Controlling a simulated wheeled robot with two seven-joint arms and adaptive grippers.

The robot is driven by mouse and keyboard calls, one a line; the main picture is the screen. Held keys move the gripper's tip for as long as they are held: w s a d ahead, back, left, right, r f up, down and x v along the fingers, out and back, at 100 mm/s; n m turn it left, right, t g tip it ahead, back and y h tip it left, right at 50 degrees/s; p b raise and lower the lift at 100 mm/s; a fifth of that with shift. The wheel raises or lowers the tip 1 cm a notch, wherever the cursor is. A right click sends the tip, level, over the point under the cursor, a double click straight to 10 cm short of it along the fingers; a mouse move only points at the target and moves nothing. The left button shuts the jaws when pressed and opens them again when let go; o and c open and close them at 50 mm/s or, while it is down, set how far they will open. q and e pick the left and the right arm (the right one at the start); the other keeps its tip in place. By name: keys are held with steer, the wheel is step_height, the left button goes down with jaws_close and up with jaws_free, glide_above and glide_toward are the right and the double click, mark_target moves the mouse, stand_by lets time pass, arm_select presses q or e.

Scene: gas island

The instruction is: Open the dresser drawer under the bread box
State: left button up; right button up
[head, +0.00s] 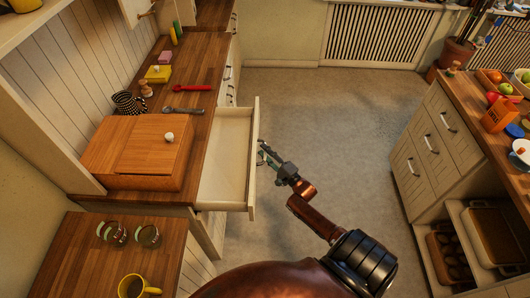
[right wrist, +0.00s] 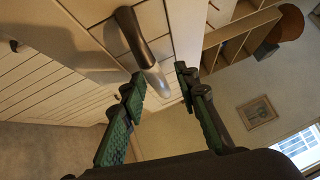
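The wooden bread box (head: 118,153) with a pale round knob sits on the left counter. The cream dresser drawer (head: 227,150) beside and below it is pulled out, and its empty inside shows. My right gripper (head: 264,153) is just outside the drawer front. In the right wrist view its two green-padded fingers (right wrist: 160,90) are apart. The metal drawer handle (right wrist: 140,45) reaches toward the gap between the fingertips; I cannot tell whether they touch it. My left gripper is out of view.
A wrench (head: 183,110), a red tool (head: 192,88) and a dark patterned mug (head: 128,103) lie behind the bread box. Glass cups and a yellow mug (head: 133,286) stand on the front counter (head: 78,240). The grey floor (head: 320,120) is clear to the right island.

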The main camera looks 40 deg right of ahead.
steer(key=s+f, duration=0.1)
steer(key=s, duration=1)
steer(key=shift+s+f, duration=0.35)
steer(key=shift+s, duration=0.05)
